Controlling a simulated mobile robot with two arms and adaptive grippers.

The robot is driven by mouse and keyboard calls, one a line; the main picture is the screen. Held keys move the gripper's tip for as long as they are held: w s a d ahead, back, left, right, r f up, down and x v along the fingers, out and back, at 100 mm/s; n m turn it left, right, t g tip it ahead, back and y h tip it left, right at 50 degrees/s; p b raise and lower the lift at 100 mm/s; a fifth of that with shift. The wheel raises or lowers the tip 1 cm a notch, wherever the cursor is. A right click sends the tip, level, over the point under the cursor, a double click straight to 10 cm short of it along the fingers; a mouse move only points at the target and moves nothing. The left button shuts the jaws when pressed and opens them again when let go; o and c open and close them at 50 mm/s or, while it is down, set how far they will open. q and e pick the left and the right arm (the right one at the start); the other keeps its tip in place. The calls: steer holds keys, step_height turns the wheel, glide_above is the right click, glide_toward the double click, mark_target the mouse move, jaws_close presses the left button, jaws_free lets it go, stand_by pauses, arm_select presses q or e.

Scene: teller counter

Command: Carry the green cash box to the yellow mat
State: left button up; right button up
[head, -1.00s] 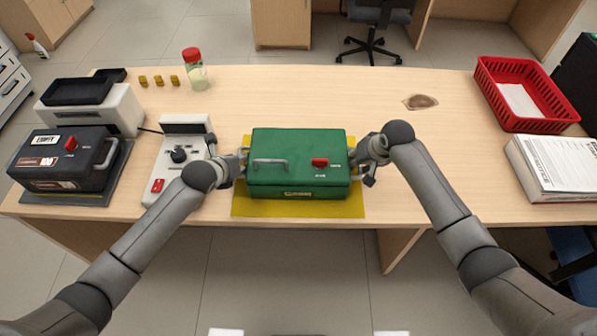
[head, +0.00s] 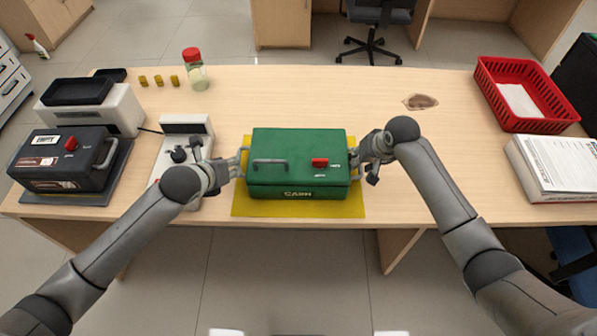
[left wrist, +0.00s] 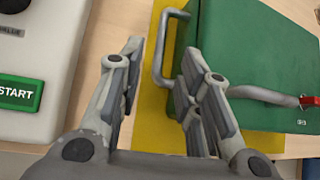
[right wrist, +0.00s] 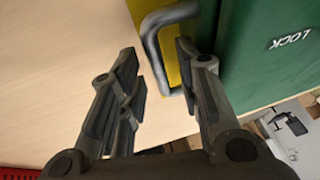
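The green cash box (head: 299,150) sits upright on the yellow mat (head: 298,210), which shows at its left, front and right edges. A metal handle stands out from each side of the box; the left handle (left wrist: 163,62) and right handle (right wrist: 158,40) show in the wrist views. My left gripper (head: 236,163) is open at the left handle, with its fingers apart and the handle ahead between the tips. My right gripper (head: 362,160) is open at the right handle, its fingertips on either side of it. Neither gripper is closed on a handle.
A grey device with a green start button (left wrist: 15,94) stands left of the mat, close to my left arm. A black box (head: 62,160) is farther left. A red basket (head: 540,122) and papers (head: 560,165) are at the right.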

steer(key=v, duration=1)
stand_by(0.3)
